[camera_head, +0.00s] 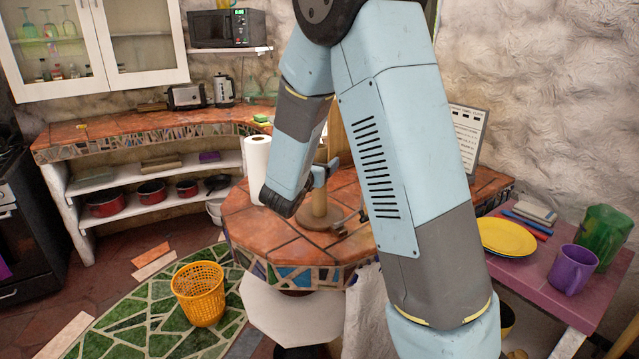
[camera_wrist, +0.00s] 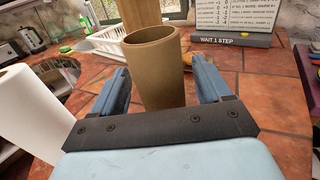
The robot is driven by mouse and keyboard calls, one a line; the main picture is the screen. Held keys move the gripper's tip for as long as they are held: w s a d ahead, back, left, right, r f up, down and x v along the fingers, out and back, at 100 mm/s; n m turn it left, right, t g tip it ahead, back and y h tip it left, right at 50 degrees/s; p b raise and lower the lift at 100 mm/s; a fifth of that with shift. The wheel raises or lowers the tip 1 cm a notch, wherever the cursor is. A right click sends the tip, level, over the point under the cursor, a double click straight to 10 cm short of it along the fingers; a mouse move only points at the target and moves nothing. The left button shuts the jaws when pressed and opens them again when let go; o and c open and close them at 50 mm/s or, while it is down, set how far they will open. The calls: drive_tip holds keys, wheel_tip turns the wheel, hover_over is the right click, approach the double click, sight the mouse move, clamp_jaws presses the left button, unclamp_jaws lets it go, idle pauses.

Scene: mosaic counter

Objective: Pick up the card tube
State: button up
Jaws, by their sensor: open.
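The card tube (camera_wrist: 156,72) is a plain brown cylinder with an open top, standing upright on the tiled counter in the wrist view. My gripper (camera_wrist: 163,85) is open, with one blue finger on each side of the tube. The tube's lower part is hidden behind the gripper's dark crossbar. In the head view the tan tube (camera_head: 319,203) shows partly below a blue finger of my gripper (camera_head: 320,176). My arm hides much of the area around it there.
A white paper roll (camera_head: 257,168) stands close to the left of the gripper. A sign (camera_wrist: 236,18) on a dark base and a white dish rack (camera_wrist: 103,38) are behind the tube. A purple table (camera_head: 545,285) with a yellow plate (camera_head: 507,237) is at right.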

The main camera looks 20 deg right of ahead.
drive_tip(key=shift+w+d, duration=0.4)
drive_tip(key=shift+w, duration=0.1)
drive_tip(key=c, duration=1.3)
drive_tip(key=shift+r, duration=0.1)
